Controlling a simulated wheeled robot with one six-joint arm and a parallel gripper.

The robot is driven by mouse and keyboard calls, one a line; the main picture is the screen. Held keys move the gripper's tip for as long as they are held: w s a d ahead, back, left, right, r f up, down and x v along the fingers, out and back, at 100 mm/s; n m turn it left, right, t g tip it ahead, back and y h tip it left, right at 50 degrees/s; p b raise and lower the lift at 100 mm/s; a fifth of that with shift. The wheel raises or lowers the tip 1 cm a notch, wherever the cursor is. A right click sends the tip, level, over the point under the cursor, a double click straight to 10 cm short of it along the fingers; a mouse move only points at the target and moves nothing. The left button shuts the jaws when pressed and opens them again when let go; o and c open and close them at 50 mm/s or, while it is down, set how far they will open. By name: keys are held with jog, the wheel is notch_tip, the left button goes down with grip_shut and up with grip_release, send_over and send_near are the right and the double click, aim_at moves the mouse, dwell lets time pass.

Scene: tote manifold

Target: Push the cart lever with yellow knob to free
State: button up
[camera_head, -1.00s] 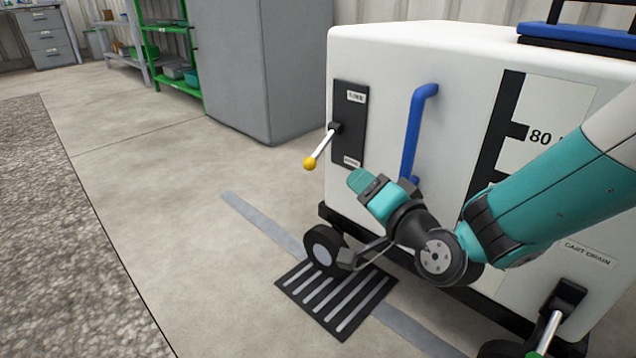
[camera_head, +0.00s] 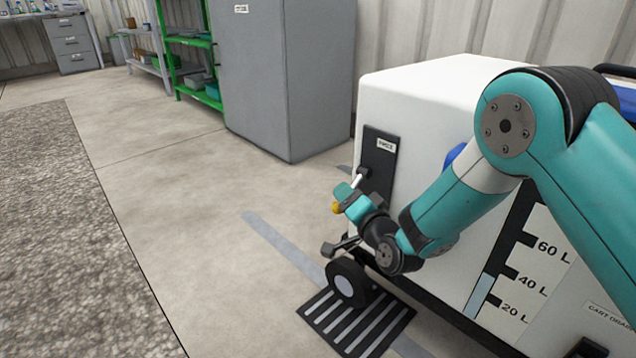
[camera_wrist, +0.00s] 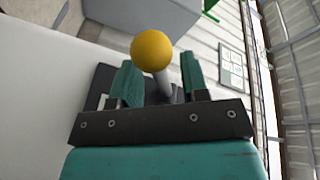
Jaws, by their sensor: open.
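The lever's yellow knob (camera_head: 337,208) shows at the left end of my gripper (camera_head: 347,194) in the head view, partly hidden. The lever's pale shaft (camera_head: 357,176) rises to the black plate (camera_head: 379,160) on the white cart (camera_head: 430,95). In the wrist view the yellow knob (camera_wrist: 152,51) stands just beyond the two teal fingers, and the lever shaft (camera_wrist: 164,84) runs between them. My gripper (camera_wrist: 157,80) is open, with gaps visible beside the shaft. The lower plate label is hidden by my arm.
A striped floor mat (camera_head: 350,322) is under the cart. A grey cabinet (camera_head: 285,80) stands behind.

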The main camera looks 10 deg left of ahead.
jog(key=shift+w+a, duration=0.2)
jog(key=shift+w, duration=0.35)
grip_shut()
jog(key=shift+a, duration=0.1)
jog(key=shift+s+p, duration=0.1)
jog(key=shift+p, duration=0.2)
